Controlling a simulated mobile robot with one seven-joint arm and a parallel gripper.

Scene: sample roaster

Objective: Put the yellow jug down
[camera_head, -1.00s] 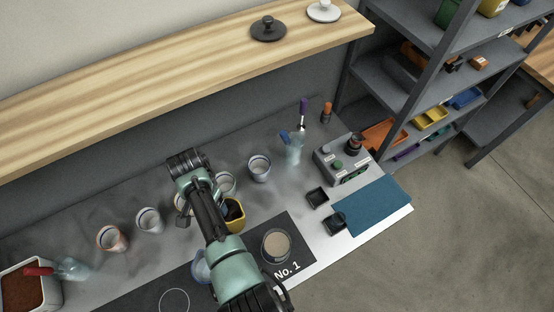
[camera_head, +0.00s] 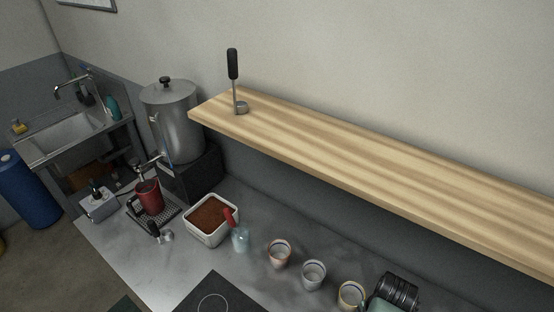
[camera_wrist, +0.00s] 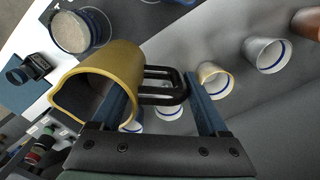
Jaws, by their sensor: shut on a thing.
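The yellow jug (camera_wrist: 112,68) is on the left of the wrist view, with its open mouth and spout facing the lower left. My gripper (camera_wrist: 160,86) is closed on its dark loop handle, one blue finger on each side. What is inside the jug is not clear, and I cannot tell whether its base touches the counter. The head view does not show the jug or the gripper's fingers; only part of my arm shows at its lower right edge.
The wrist view shows a round beige-filled container (camera_wrist: 72,32) beyond the jug and several cups, including a white one (camera_wrist: 265,54).

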